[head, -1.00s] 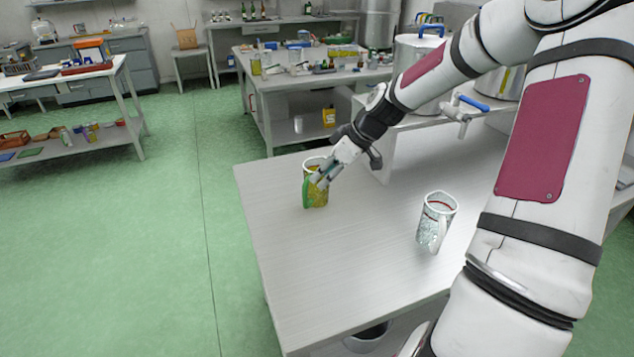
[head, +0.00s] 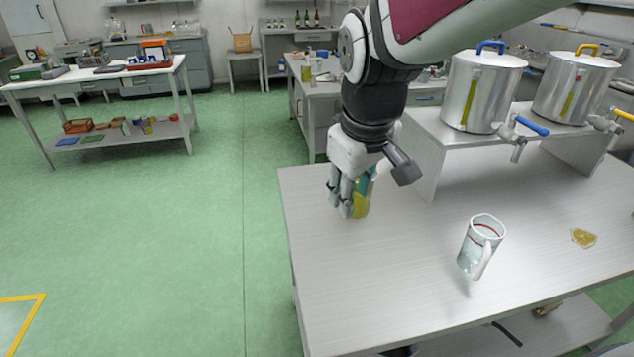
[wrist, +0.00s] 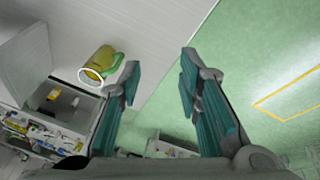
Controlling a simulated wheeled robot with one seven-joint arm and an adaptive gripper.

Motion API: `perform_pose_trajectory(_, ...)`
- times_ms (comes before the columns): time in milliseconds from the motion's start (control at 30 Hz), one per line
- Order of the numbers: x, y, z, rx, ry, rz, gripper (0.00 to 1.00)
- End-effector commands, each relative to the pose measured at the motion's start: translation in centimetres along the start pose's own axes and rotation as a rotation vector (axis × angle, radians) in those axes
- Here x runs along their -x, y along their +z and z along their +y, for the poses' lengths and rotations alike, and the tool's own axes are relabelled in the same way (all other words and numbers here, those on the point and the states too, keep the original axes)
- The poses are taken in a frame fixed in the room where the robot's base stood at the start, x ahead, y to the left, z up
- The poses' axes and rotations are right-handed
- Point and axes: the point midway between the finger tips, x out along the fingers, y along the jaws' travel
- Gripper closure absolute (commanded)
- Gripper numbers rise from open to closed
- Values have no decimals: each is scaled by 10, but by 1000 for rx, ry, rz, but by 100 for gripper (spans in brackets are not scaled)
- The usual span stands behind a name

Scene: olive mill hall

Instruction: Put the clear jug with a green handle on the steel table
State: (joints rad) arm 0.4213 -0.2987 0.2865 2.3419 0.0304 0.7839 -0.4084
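The clear jug with a green handle stands on the steel table (head: 420,270) near its far left corner, with yellow contents. In the head view its yellow side (head: 362,200) shows partly behind my gripper (head: 343,207). In the wrist view the jug (wrist: 97,66) lies left of the left finger, its green handle towards that finger. My gripper there (wrist: 158,75) has its teal-padded fingers wide apart, with only table and floor between them. The jug is outside the fingers; whether a finger touches it I cannot tell.
Two steel tanks with taps (head: 482,92) (head: 572,88) stand on a raised shelf (head: 430,150) behind. The table's front left is clear.

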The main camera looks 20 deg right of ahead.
Motion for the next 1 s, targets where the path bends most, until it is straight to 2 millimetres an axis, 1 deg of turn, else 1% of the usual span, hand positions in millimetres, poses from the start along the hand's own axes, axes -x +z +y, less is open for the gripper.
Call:
perform_pose_trajectory(33,16,10,-11,-26,11,27,68)
perform_pose_trajectory(100,32,24,-22,-78,13,58,68)
perform_pose_trajectory(200,49,45,-35,-149,-3,100,68)
perform_pose_trajectory(300,60,63,-45,-207,-29,134,68)
perform_pose_trajectory(400,66,74,-51,-246,-54,156,68)
perform_pose_trajectory(567,68,82,-54,-275,-73,166,68)
perform_pose_trajectory(1000,68,82,-54,-276,-73,166,68)
